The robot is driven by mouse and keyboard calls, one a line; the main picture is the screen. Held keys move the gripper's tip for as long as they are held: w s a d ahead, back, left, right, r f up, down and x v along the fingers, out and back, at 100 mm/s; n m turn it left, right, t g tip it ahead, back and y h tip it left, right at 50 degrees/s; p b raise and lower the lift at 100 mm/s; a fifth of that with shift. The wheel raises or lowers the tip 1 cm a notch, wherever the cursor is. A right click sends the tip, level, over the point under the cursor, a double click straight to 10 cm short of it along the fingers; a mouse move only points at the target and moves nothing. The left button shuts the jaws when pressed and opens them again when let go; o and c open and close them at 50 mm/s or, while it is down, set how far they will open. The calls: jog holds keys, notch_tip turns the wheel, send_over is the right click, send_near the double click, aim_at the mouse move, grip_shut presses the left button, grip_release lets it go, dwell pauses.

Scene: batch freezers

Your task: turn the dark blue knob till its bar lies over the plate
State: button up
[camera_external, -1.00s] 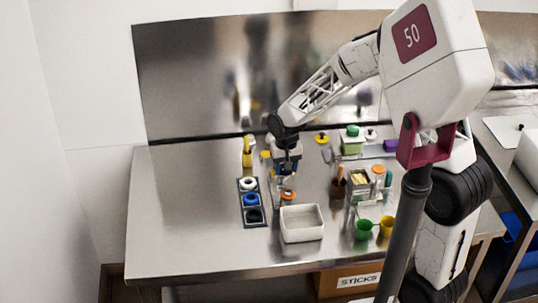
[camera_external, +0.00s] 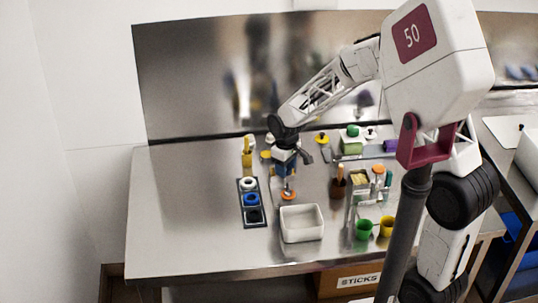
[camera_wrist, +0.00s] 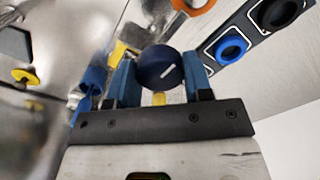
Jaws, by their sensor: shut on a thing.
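The dark blue knob (camera_wrist: 157,66) is round, with a short white mark on its face, and sits between the two blue fingers of my gripper (camera_wrist: 160,78) in the wrist view. My gripper is shut on it. A small yellow piece (camera_wrist: 158,98) shows just below the knob, and another yellow piece (camera_wrist: 118,50) shows to its upper left. I cannot tell which of these is the bar or the plate. In the external view my gripper (camera_external: 286,173) points down near the back of the bench, and it hides the knob there.
A dark rack (camera_external: 241,212) with white, blue and black rings stands left of my gripper. An orange ring (camera_external: 289,196) and a white tray (camera_external: 302,223) lie in front. Cups and a holder stand to the right. The bench's left side is clear.

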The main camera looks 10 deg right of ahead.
dwell(0.4)
jog(key=o, duration=0.9)
jog(key=shift+r, duration=3.95)
